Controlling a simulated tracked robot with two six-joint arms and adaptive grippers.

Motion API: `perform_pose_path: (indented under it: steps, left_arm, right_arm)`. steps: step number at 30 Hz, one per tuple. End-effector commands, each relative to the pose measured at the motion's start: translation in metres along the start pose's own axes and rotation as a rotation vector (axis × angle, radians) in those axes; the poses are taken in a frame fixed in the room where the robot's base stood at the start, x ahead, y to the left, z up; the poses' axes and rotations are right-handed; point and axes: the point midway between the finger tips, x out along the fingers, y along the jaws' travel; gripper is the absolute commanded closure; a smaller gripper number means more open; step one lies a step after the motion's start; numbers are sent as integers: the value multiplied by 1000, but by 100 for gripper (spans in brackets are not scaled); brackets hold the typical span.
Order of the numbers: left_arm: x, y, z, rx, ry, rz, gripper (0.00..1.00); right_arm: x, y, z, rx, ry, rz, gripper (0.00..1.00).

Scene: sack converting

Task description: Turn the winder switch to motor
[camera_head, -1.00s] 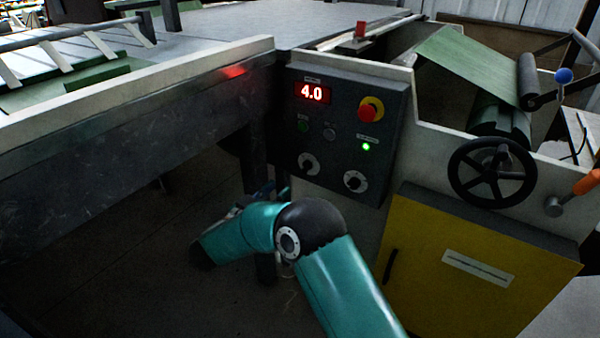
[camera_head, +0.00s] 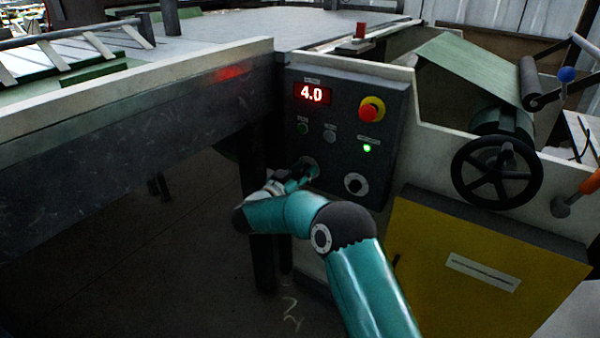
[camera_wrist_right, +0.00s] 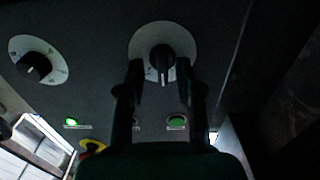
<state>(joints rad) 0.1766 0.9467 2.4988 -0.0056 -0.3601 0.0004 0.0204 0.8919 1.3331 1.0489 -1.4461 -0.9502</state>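The dark control panel (camera_head: 335,135) carries two rotary switches, each a black knob on a pale round dial. Their labels are too small to read, so I cannot tell which is the winder switch. My right gripper (camera_head: 304,172) is at the left switch (camera_head: 314,166), partly covering it. In the right wrist view, the right gripper (camera_wrist_right: 161,68) is open, with one finger on each side of that switch's black knob (camera_wrist_right: 162,60) and gaps visible. The right switch (camera_head: 355,184) stands free; it also shows in the wrist view (camera_wrist_right: 36,66). My left gripper is not in view.
Above the switches are a red display (camera_head: 312,93) reading 4.0, a red emergency button (camera_head: 371,109), two push buttons and a lit green lamp (camera_head: 367,148). A black handwheel (camera_head: 497,172) and yellow cabinet (camera_head: 480,270) are at the right. A table edge (camera_head: 150,90) runs left.

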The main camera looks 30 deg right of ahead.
Motion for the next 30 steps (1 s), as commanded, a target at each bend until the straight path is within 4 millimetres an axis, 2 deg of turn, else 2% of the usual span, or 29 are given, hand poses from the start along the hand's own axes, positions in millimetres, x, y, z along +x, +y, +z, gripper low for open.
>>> perform_pose_path:
  steps: [2,8,14,15,23,30]
  left_arm:
    - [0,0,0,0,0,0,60]
    - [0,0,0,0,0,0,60]
    - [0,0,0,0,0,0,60]
    - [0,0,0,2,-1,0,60]
    - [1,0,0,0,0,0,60]
    - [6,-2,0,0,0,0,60]
  right_arm:
    - [0,0,0,0,0,0,68]
    - [0,0,0,0,0,1,100]
    - [1,1,0,1,0,4,100]
    - [-9,-3,0,0,0,2,100]
    - [2,3,1,30,0,8,100]
    - [3,5,1,144,1,11,100]
